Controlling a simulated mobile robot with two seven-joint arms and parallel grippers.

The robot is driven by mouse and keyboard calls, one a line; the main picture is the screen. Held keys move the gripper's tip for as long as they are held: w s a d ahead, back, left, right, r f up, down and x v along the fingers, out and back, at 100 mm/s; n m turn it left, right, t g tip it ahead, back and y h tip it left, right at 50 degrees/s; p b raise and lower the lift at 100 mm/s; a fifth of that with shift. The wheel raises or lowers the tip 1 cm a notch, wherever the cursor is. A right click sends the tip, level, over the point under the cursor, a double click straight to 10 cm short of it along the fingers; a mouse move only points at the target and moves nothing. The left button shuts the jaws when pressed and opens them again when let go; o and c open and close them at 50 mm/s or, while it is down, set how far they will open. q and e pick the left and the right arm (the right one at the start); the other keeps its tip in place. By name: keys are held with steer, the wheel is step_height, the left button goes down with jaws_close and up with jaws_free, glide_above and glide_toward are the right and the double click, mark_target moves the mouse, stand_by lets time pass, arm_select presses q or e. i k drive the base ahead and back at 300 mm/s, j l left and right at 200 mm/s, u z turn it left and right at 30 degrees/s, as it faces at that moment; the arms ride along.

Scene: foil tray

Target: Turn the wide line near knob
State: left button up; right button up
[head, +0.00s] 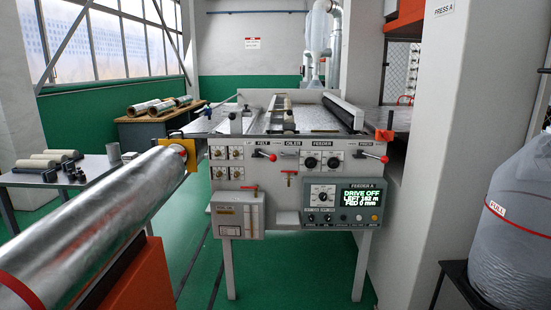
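A light grey machine front (256,193) stands in the middle of the head view. On its right part are two black knobs side by side, a left knob (310,162) and a right knob (333,162), under the FEEDER label. A lower knob (322,196) with a light dial sits on the dark control panel (313,217). Several small brass-coloured fittings (227,162) are on the left part. The small labels are too small to read, so I cannot tell which knob is the wide line near one. Neither of my grippers shows.
A green-lettered display (361,198) reads DRIVE OFF. Red-ended levers (383,158) stick out of the machine front. A large foil roll (95,232) fills the left foreground. A plastic-wrapped load (515,210) stands at the right. Green floor is open before the machine.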

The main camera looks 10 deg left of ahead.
mark_target(333, 163)
steer(key=i+j, duration=0.1)
steer(key=i, duration=0.4)
steer(key=i+j+z, duration=0.1)
steer(key=i, duration=0.35)
steer(key=i+j, duration=0.15)
steer(key=i, duration=0.35)
